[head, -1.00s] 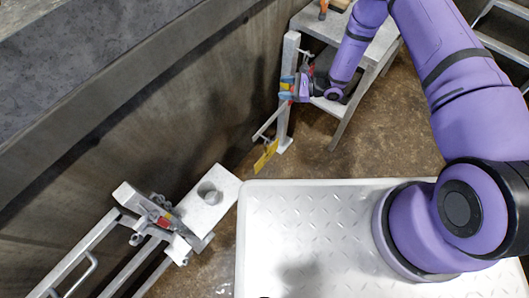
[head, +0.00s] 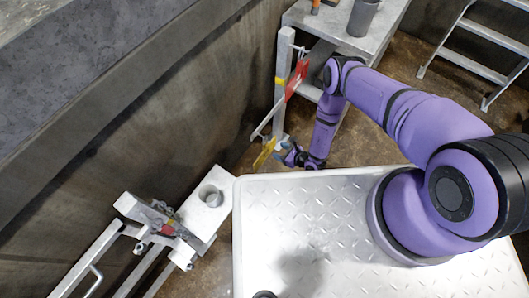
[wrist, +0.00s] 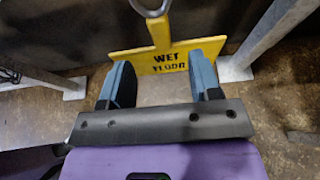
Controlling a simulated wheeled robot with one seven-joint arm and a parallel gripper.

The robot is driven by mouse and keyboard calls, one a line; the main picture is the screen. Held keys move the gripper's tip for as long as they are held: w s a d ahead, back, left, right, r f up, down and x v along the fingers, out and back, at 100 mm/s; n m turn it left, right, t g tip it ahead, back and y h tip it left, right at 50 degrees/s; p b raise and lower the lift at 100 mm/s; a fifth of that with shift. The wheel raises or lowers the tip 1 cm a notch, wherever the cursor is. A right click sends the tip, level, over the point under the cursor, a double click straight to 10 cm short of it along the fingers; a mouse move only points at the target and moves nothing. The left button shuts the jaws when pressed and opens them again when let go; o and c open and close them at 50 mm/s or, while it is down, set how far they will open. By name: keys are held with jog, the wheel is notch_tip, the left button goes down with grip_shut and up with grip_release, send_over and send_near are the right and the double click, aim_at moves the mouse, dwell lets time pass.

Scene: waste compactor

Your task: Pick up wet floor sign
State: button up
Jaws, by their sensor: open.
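The wet floor sign (wrist: 150,62) is a yellow board with black lettering, seen in the wrist view just beyond my fingertips. A yellow upright piece rises from its top middle to a grey metal ring. In the head view the sign (head: 264,153) is a small yellow shape low by the wall, near the foot of a metal post. My gripper (wrist: 160,75) is open, with its two blue-grey fingers apart and the board's lower part showing between and ahead of them. In the head view my gripper (head: 280,150) is right beside the sign. I cannot tell whether they touch.
A metal post (head: 281,95) with a red part stands just behind the sign. A grey table (head: 330,30) holding a grey cup (head: 362,17) is at the back. A metal frame (head: 205,205) stands at lower left, and steps (head: 475,55) at upper right.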

aim_at(267, 146)
jog(key=shift+x, duration=4.7)
jog(key=shift+r, duration=0.1)
jog(key=shift+c, duration=0.2)
grip_shut()
